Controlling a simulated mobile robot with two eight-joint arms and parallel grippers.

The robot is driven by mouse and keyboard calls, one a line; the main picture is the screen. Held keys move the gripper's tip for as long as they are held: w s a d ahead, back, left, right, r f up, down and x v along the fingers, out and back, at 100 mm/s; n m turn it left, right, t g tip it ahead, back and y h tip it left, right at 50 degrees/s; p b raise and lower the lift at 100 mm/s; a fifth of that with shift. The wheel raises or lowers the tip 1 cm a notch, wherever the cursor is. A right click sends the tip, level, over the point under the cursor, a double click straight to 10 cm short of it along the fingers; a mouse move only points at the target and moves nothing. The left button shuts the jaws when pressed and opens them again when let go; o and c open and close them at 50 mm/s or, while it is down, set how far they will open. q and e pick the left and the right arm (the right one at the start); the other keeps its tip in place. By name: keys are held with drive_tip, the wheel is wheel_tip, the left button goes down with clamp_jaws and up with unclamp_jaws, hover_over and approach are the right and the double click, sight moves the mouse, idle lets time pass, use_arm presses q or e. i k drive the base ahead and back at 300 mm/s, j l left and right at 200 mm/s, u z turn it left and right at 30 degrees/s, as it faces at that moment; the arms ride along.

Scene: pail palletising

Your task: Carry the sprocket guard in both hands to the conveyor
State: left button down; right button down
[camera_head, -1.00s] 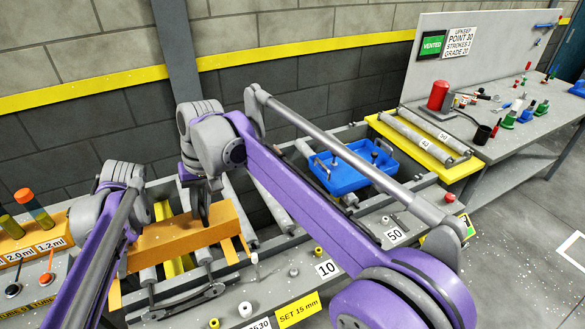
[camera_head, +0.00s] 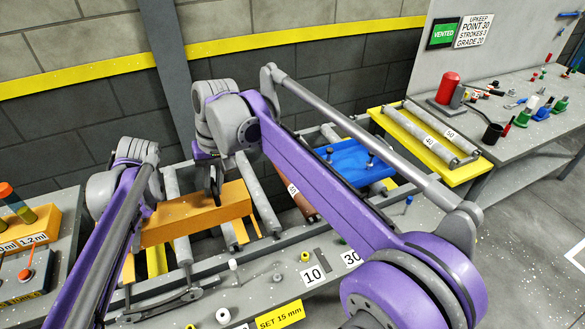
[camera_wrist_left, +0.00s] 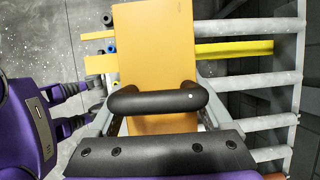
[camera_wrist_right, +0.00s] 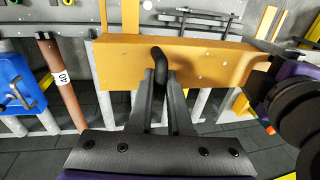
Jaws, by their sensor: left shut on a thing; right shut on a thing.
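The sprocket guard (camera_head: 205,214) is a long orange box-like cover with black handles. It hangs roughly level over the roller conveyor (camera_head: 266,208); I cannot tell whether it touches the rollers. My right gripper (camera_head: 214,186) is shut on the black handle at its right part. In the right wrist view the guard (camera_wrist_right: 205,62) is across the top, with the handle (camera_wrist_right: 158,66) between the fingers. My left gripper (camera_wrist_left: 157,112) is shut on the other handle (camera_wrist_left: 157,101); its fingertips are mostly hidden there. In the head view my left arm hides the guard's near-left end.
A yellow stand with grey rollers (camera_head: 467,168) is further right, before a cluttered bench (camera_head: 515,150). A grey front ledge (camera_head: 260,272) holds small parts and number labels.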

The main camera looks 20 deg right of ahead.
sight(255, 191)
drive_tip(key=i+l, duration=0.1)
drive_tip(key=l, duration=0.3)
drive_tip(key=i+l, duration=0.1)
drive_tip(key=l, duration=0.3)
drive_tip(key=i+l, duration=0.15)
drive_tip(key=l, duration=0.2)
